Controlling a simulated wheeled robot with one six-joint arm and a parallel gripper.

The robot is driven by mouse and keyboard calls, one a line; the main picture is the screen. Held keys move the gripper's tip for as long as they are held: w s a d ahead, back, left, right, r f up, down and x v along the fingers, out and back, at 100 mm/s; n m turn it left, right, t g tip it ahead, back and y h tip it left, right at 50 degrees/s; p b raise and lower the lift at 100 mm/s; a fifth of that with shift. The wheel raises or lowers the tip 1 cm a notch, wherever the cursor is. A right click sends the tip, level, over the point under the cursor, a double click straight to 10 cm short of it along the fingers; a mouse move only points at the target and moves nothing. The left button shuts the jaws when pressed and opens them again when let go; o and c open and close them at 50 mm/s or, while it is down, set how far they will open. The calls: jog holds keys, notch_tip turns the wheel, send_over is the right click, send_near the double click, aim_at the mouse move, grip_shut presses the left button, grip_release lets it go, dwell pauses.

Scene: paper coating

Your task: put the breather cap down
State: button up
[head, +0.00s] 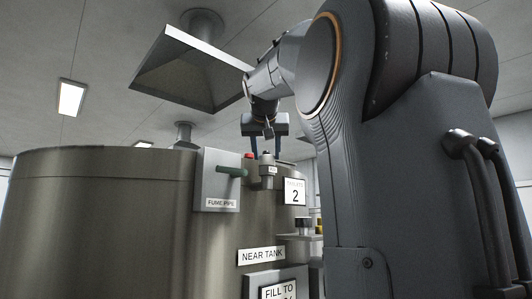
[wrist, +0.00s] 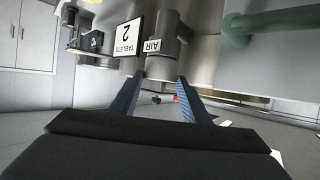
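My gripper (head: 265,152) hangs with its fingers pointing down, over the far part of the near tank's top (head: 105,158). In the wrist view (wrist: 162,84) its two blue fingers stand apart. The grey AIR pipe (head: 268,170) stands below it. In the wrist view the pipe (wrist: 164,40) ends between the fingertips in the picture; contact cannot be told. I cannot make out the breather cap as a separate thing. A red knob (head: 249,155) shows left of the gripper.
The green fume pipe (head: 230,171) sticks out of its labelled plate, left of the AIR pipe. It also shows in the wrist view (wrist: 238,28). A TABLETS 2 sign (head: 294,191) is beside the AIR pipe. A hood (head: 190,70) hangs above.

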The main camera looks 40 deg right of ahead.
jog(key=o, duration=0.3)
jog(key=shift+r, duration=0.1)
jog(key=b+v, duration=0.3)
jog(key=v, duration=0.9)
jog(key=shift+r+b, duration=0.15)
jog(key=shift+b, duration=0.2)
